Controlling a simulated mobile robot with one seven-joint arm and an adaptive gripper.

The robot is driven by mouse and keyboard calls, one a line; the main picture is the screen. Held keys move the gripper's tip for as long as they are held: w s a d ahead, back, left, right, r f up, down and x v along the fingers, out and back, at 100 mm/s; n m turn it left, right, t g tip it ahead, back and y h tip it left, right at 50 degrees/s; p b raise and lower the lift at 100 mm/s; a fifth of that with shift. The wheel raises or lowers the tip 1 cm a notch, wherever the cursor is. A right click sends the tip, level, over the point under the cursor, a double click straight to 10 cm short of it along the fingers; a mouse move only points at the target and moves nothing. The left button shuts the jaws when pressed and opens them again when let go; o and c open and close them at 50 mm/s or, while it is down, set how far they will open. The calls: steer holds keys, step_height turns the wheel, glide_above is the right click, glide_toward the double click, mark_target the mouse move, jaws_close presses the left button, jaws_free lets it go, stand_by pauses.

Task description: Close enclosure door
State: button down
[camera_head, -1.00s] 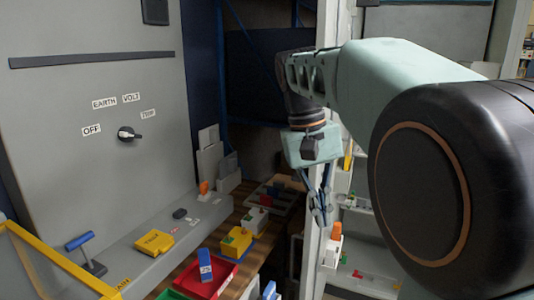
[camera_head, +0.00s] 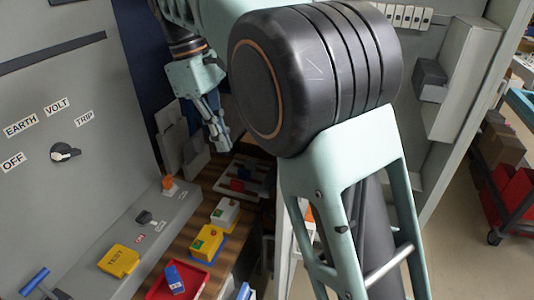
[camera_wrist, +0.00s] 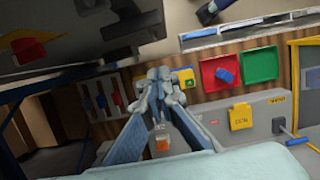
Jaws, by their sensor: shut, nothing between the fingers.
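A light grey enclosure stands on the right in the head view, with its inside showing behind my arm. A pale upright panel (camera_head: 480,110) runs down its right side; I cannot tell whether it is the door or a side wall. My arm hides much of the enclosure and its left edge. My gripper (camera_head: 216,134) is shut and empty, pointing down above the wooden bench, left of the enclosure. In the wrist view, its fingers (camera_wrist: 162,82) meet at the tips with nothing between them. A large dark grey surface fills that view's upper left.
A grey panel (camera_head: 50,100) with a switch knob (camera_head: 65,152) stands left. The wooden bench (camera_head: 192,230) holds a yellow box (camera_head: 207,243), a white box (camera_head: 225,212) and a red tray (camera_head: 158,291). A cart with red bins (camera_head: 497,190) stands right, beside clear floor.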

steer(key=s+d+f+b, duration=0.1)
steer(key=d+f, duration=0.5)
steer(key=f, duration=0.3)
steer(key=shift+s+f, duration=0.15)
steer(key=shift+f, duration=0.05)
steer(key=shift+d, duration=0.1)
stand_by(0.4)
